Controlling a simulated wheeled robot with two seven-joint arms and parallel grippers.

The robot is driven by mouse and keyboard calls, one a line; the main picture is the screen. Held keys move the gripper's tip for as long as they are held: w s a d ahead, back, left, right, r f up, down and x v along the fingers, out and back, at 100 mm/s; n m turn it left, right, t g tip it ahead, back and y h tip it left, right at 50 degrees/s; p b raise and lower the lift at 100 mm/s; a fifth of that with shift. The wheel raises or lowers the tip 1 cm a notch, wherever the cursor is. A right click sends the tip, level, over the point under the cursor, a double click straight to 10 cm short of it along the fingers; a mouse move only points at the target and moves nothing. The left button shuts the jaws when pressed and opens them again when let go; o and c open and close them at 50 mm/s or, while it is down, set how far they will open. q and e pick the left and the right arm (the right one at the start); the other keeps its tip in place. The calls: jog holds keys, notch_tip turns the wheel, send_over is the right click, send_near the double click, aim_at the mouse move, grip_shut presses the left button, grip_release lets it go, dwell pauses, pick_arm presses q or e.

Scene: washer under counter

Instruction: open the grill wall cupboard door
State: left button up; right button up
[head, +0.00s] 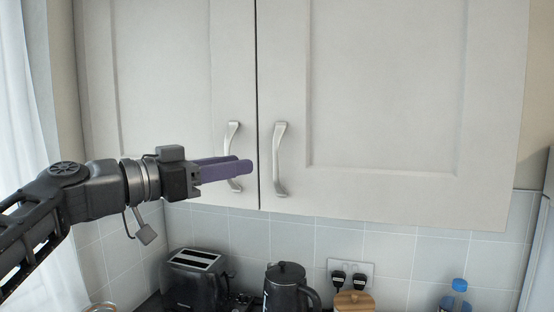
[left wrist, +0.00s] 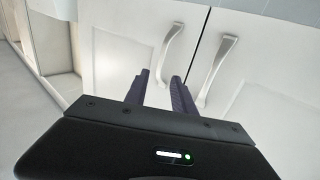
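The wall cupboard has two pale grey doors, a left door (head: 165,80) and a right door (head: 385,90), both shut with a thin dark gap between them. The left door has a curved silver handle (head: 234,135); the right door has a matching handle (head: 280,160). My left gripper (head: 244,164) is in front of the left handle and hides part of it. In the left wrist view, its purple fingers (left wrist: 160,80) stand apart, with the lower end of the left handle (left wrist: 168,52) seen between their tips. Contact cannot be told. My right gripper is out of view.
Below the cupboard are a black toaster (head: 197,278), a dark kettle (head: 288,288), a wooden-lidded jar (head: 354,301) and a blue-capped bottle (head: 456,297). Plugs sit in a wall socket (head: 350,275). A white curtain (head: 25,120) hangs at the left.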

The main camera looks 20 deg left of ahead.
aim_at(275, 158)
pick_arm(q)
jog(key=p+x, duration=0.3)
jog(key=x, duration=0.4)
jog(key=shift+p, duration=0.35)
jog(key=shift+w+d, duration=0.3)
jog(key=shift+w, duration=0.05)
jog(key=shift+c, duration=0.3)
grip_shut()
dwell(0.5)
